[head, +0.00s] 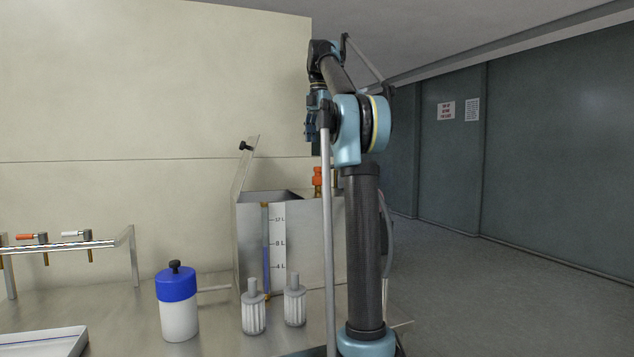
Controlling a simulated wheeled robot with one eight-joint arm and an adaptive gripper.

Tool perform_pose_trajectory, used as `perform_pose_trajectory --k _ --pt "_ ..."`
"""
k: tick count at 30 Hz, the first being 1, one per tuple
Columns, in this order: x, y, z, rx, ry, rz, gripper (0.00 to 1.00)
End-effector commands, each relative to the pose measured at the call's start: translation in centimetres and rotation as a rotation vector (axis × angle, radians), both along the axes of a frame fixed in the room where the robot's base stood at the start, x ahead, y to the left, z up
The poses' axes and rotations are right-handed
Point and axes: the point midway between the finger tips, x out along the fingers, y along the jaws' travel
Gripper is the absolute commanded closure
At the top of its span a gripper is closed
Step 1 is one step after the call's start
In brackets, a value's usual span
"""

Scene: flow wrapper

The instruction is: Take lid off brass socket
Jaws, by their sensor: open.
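I cannot clearly make out a brass socket with a lid on it. A small orange-brass fitting (317,181) stands at the back right of a steel tank, partly hidden by my arm. The tank (305,240) has a raised flap lid (243,170) with a black knob. A white bottle (179,318) with a blue cap (176,283) and black knob stands on the bench, left of the tank. My gripper (311,128) hangs high above the tank's right side, open, apart from everything; its fingers are small and partly hidden by my arm.
A rail with orange and white-handled valves (60,245) is at the left. A white tray (42,342) lies at the front left. Bare bench (120,310) shows between tray and bottle.

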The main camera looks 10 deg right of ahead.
Motion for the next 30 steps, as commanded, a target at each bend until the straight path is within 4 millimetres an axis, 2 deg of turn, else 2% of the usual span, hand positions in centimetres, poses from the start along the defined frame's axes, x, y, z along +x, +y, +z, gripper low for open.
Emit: perform_pose_trajectory --k 15,19,26,30 --pt "-0.1 0.0 -7.1 0.000 0.000 -0.002 0.43" --pt "-0.1 0.0 -8.4 0.000 0.000 -0.002 0.43" --pt "-0.1 0.0 -9.4 0.000 0.000 -0.002 0.43" --pt "-0.1 0.2 -11.0 0.000 0.000 -0.002 0.43"
